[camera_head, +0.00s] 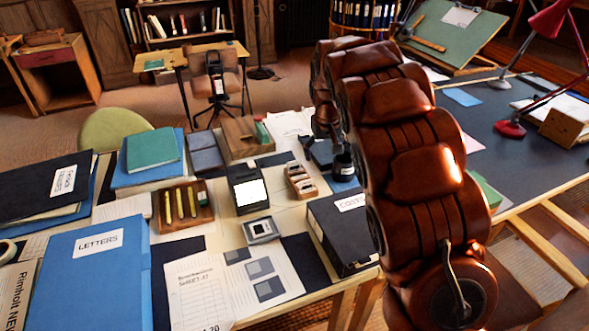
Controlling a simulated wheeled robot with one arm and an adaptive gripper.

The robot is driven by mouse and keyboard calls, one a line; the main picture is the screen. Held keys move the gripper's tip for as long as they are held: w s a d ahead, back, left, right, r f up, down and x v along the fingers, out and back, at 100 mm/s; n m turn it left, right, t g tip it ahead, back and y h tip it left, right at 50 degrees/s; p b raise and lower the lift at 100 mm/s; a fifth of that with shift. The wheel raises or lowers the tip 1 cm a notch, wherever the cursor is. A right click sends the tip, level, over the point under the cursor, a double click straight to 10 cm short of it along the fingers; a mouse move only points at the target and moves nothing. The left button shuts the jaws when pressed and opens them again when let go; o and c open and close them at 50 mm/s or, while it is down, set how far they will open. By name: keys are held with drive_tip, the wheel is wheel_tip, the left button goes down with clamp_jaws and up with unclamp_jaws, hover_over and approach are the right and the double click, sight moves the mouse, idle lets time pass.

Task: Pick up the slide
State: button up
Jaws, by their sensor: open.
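A small grey-framed square with a dark centre, which looks like the slide (260,230), lies flat on the table left of centre. It is near the front edge of a black tablet-like item with a white window (248,190), and apart from it. My arm, in brown padded segments, rises at the right of the slide and bends over towards the back. Nothing touches the slide in this view.
A blue LETTERS binder (98,275) lies at front left. A wooden tray with yellow sticks (183,222), a wooden box (240,150) and printed sheets (230,292) surround it. A red lamp (510,128) stands at right.

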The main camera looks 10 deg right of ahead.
drive_tip(key=n+t+y+b, duration=0.1)
drive_tip(key=t, duration=0.1)
approach(294, 162)
drive_tip(key=w+d+f, duration=0.1)
drive_tip(key=f, duration=0.1)
drive_tip(key=shift+w+f+n+y, duration=0.15)
drive_tip(key=shift+w+f, duration=0.25)
drive_tip(key=shift+f, duration=0.2)
drive_tip(key=shift+w+f+n+y, duration=0.15)
drive_tip(key=shift+w+f, duration=0.2)
drive_tip(key=shift+f, duration=0.25)
drive_tip(key=shift+a+p+x, duration=0.2)
drive_tip(key=shift+p+x, duration=0.35)
drive_tip(key=shift+x, duration=0.4)
drive_tip(key=shift+a+p+x, duration=0.15)
drive_tip(key=shift+p+x, duration=0.4)
drive_tip(key=shift+x, duration=0.45)
drive_tip(key=shift+f, duration=0.75)
drive_tip(key=c, duration=0.9)
drive_tip(key=shift+o, duration=0.2)
drive_tip(key=shift+r, duration=0.1)
